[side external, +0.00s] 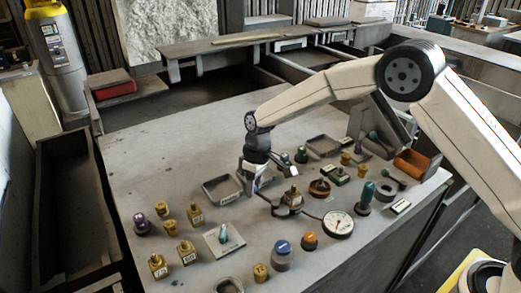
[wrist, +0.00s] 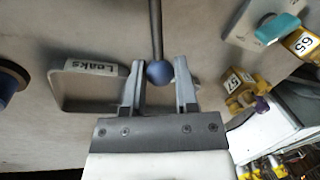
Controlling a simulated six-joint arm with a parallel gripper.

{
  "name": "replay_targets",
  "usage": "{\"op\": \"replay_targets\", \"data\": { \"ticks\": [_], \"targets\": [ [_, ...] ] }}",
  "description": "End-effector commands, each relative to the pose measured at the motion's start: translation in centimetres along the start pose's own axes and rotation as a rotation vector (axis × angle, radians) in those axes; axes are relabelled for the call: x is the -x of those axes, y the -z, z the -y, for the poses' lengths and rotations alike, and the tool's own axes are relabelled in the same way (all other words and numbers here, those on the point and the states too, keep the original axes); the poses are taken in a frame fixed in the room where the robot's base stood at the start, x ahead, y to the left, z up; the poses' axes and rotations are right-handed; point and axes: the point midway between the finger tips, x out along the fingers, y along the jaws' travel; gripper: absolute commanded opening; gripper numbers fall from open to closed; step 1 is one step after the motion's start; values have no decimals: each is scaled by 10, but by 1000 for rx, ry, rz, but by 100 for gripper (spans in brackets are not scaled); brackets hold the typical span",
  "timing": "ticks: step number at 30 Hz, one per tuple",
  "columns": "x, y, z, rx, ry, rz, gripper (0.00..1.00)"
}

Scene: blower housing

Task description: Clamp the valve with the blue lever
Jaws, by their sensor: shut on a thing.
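In the wrist view, a blue ball (wrist: 160,72) sits on the end of a grey rod (wrist: 156,30) that runs up out of the picture. My gripper (wrist: 160,76) has one finger on each side of the ball and is shut on it. The valve body is out of the wrist view. In the side external view, my gripper (side external: 272,187) is low over the middle of the table, and the blue ball cannot be made out there.
A tray (wrist: 88,92) marked "Leaks" lies left of the fingers. A plate with a teal handle (side external: 225,238) and several brass valves (side external: 187,252) stand at the front left. A round gauge (side external: 338,224) is at the right. The table's back left is clear.

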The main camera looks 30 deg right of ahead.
Motion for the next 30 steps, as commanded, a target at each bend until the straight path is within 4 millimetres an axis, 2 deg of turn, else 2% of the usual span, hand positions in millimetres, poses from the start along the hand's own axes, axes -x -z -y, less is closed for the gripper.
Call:
{"op": "replay_targets", "data": {
  "ticks": [14, 30],
  "targets": [
    [-5, -2, 31, 443, -2, 85, 0],
    [-10, -20, 59, 923, -1, 178, 0]
  ]
}}
